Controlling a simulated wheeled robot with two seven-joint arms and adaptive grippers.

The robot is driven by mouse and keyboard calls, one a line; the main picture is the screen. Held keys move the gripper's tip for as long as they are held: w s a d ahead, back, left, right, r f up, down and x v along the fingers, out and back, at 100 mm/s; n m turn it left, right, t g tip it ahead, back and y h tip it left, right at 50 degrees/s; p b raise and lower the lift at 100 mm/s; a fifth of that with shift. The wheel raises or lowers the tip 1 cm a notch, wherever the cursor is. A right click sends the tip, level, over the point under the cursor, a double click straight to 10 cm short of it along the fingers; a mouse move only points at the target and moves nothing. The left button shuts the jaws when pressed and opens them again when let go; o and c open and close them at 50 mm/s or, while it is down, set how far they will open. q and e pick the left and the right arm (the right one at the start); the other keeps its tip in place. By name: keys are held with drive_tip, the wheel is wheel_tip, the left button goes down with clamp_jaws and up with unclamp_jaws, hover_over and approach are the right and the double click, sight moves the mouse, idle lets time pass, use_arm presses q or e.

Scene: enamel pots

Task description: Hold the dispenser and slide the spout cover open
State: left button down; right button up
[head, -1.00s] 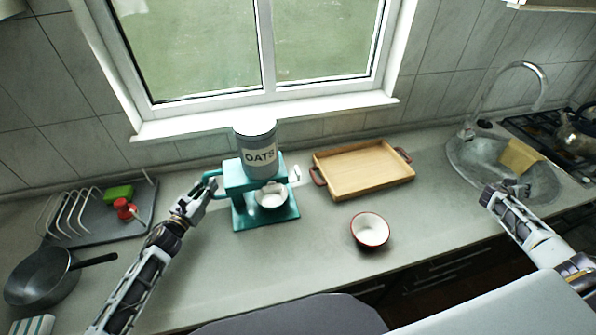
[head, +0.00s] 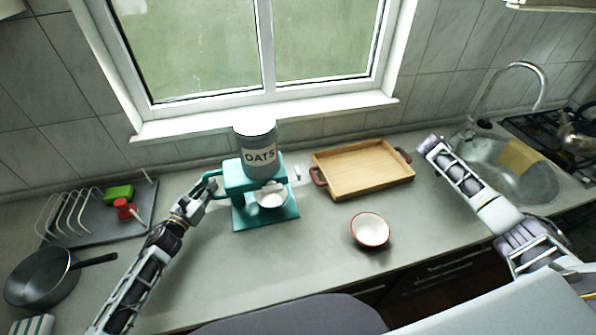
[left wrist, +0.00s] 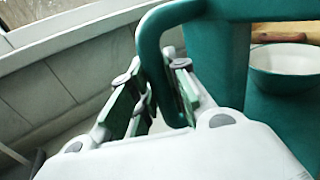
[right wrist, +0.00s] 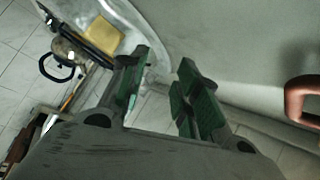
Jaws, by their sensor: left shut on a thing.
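The teal dispenser (head: 240,177) stands on the counter below the window, with a clear-grey OATS canister (head: 258,152) on top. A white bowl (head: 271,197) sits on its base under the spout. A small white tab (head: 296,173), perhaps the spout cover's handle, sticks out on the dispenser's right; the cover itself is hidden. My left gripper (head: 211,188) is shut on the dispenser's side handle (left wrist: 150,45), its fingers around the bar in the left wrist view. My right gripper (head: 430,146) is open and empty (right wrist: 160,85), over the counter between the tray and sink.
A wooden tray (head: 347,190) with red handles lies right of the dispenser. A red-rimmed bowl (head: 370,230) stands in front of it. The sink (head: 541,180) and faucet are at right. A dish rack (head: 75,225) and a pan (head: 40,278) are at left. Counter before the dispenser is clear.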

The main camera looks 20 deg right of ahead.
drive_tip(key=w+a+r+n+t+y, duration=0.15)
drive_tip(key=w+a+r, duration=0.4)
drive_tip(key=a, duration=0.65)
drive_tip(key=w+a+r+n+y, duration=0.35)
drive_tip(key=a+r, duration=0.25)
drive_tip(key=a, duration=0.6)
drive_tip(key=w+a+r+n+y, duration=0.15)
drive_tip(key=w+a+r, duration=0.4)
drive_tip(key=a, duration=0.55)
drive_tip(key=r+n+g+y, duration=0.1)
drive_tip(key=n+g+y, duration=0.2)
drive_tip(key=g+y, duration=0.15)
hover_over(298, 171)
drive_tip(key=shift+g+h, duration=0.3)
drive_tip(key=shift+h, duration=0.1)
drive_tip(key=shift+f, duration=5.95)
